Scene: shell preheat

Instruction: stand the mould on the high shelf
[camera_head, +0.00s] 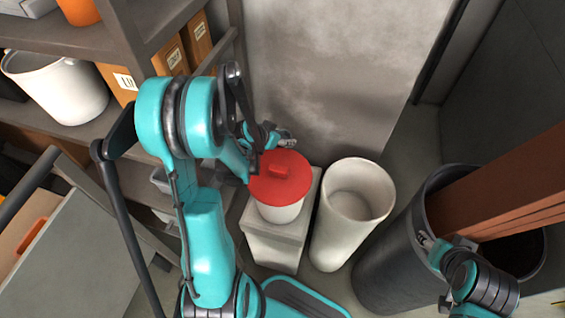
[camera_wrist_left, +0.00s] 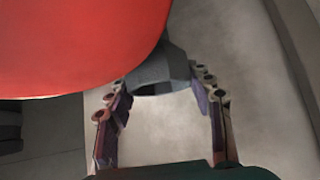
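A white round pot with a red lid (camera_head: 281,177) stands upright on a pale block (camera_head: 273,247) in the middle of the head view; I cannot tell whether it is the mould. The red lid (camera_wrist_left: 70,40) fills the upper left of the left wrist view. My left gripper (camera_head: 287,141) is just behind the lid. In the left wrist view its fingers (camera_wrist_left: 163,100) are apart, with a dark grey part (camera_wrist_left: 160,72) beyond them that I cannot identify. My right gripper (camera_head: 425,241) is at the dark bin's rim, its fingers too small to judge.
A shelf rack stands at upper left, with a high board (camera_head: 75,38) and a lower one holding a white bucket (camera_head: 60,88) and boxes (camera_head: 171,57). A tall white cylinder (camera_head: 352,205) stands beside the block. The dark bin (camera_head: 385,265) holds brown planks (camera_head: 500,195).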

